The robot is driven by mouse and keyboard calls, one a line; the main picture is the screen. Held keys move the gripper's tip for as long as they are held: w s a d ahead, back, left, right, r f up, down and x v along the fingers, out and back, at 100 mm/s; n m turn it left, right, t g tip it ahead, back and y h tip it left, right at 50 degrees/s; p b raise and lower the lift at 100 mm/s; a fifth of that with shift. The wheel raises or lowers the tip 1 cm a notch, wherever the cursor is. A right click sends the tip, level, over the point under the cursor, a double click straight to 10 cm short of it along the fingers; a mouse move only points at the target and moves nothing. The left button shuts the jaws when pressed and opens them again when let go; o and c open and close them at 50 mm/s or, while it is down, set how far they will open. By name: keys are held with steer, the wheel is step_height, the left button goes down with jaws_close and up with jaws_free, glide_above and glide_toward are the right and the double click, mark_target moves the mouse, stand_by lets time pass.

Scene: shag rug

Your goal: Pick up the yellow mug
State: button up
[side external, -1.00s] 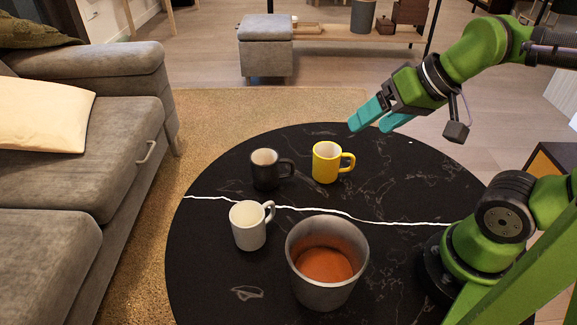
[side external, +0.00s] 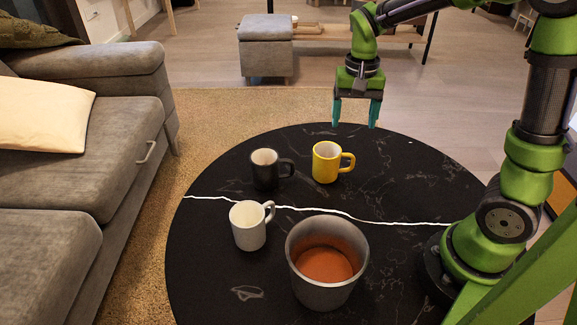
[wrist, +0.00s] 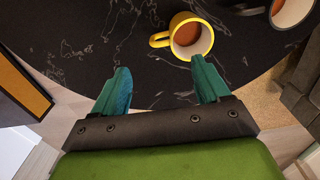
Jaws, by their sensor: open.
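The yellow mug (side external: 327,163) stands upright on the black round table, its handle pointing right in the side view. In the wrist view the yellow mug (wrist: 204,36) shows from above, with an orange-brown inside and its handle to the left. My gripper (side external: 355,124) points down with its teal fingers apart and empty. It is above and behind the mug in the side view, slightly right of it, and not touching it. In the wrist view my gripper (wrist: 160,82) has its fingers spread below the mug, with the right fingertip closest to it.
A black mug (side external: 264,170) stands close left of the yellow mug. A white mug (side external: 248,226) and a grey pot (side external: 327,268) with an orange-brown inside stand nearer the front. The table (side external: 400,185) is clear right of the yellow mug. A grey sofa (side external: 60,200) is at left.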

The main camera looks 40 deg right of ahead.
mark_target(348, 155)
step_height(348, 155, down, 9)
steer(key=shift+w+d+f, duration=0.1)
steer(key=shift+d+f, duration=0.05)
steer(key=shift+f, duration=2.5)
steer(key=shift+c, duration=0.3)
